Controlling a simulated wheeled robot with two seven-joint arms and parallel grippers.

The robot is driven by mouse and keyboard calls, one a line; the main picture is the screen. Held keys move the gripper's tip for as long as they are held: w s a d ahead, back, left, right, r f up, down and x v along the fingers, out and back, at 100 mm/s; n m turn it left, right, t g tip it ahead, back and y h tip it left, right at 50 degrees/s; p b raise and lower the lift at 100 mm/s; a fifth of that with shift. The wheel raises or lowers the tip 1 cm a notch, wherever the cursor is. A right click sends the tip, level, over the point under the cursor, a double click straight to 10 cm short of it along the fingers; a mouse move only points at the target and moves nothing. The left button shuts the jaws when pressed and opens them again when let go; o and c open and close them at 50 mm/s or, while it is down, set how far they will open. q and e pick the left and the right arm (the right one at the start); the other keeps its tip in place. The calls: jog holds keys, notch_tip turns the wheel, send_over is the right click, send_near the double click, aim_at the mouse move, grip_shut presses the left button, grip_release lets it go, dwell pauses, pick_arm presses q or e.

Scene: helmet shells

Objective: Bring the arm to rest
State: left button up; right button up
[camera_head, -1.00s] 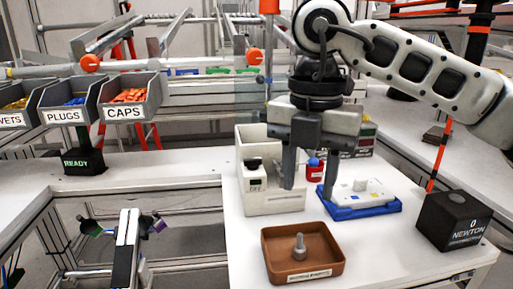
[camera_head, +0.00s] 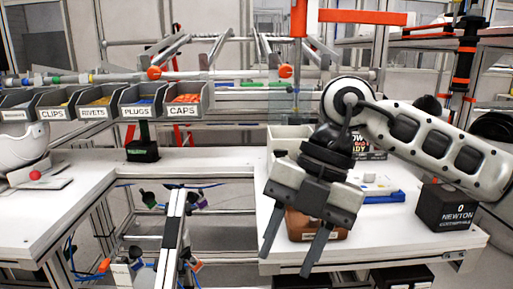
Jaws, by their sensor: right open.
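My right gripper (camera_head: 287,262) hangs from the arm that comes in from the right. Its two fingers point down and are spread apart, with nothing between them. In the picture it overlaps the brown tray (camera_head: 339,234) and the front edge of the white table (camera_head: 400,241), hiding much of the tray. I cannot tell its exact height. My left gripper is not in view.
Right of the gripper stand a blue tray (camera_head: 385,197) with a white plate and a black Newton box (camera_head: 446,208). A white bin (camera_head: 287,137) is behind. Labelled bins (camera_head: 182,107) line the left rack. A white helmet shell (camera_head: 20,150) is at far left.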

jog(key=s+a+r+n+g+y, duration=0.1)
jog(key=s+a+n+g+y, duration=0.1)
jog(key=s+a+g+y, duration=0.7)
jog(key=w+d+f+m+t+y, duration=0.1)
jog(key=w+m+t+y, duration=0.4)
jog(key=m+t, duration=0.5)
jog(key=w+d+m+t+y, duration=0.2)
jog(key=w+m+t+y, duration=0.4)
jog(key=t, duration=0.7)
jog(key=w+d+f+m+t+h, duration=0.2)
jog(key=d+f+m+t+h, duration=0.4)
jog(key=f+m+h, duration=0.45)
jog(key=s+d+f+m+g+h, duration=0.2)
jog(key=s+d+f+h, duration=0.1)
jog(key=f, duration=0.4)
jog(key=s+d+f+m+g+h, duration=0.1)
jog(key=s+d+f+g+h, duration=0.1)
jog(key=s+f, duration=0.3)
jog(key=s+d+f+m+g+h, duration=0.2)
jog(key=s+d+f+h, duration=0.2)
jog(key=f, duration=0.7)
jog(key=shift+s+d+m+h, duration=0.3)
jog(key=shift+m+h, duration=0.05)
jog(key=shift+h, duration=0.2)
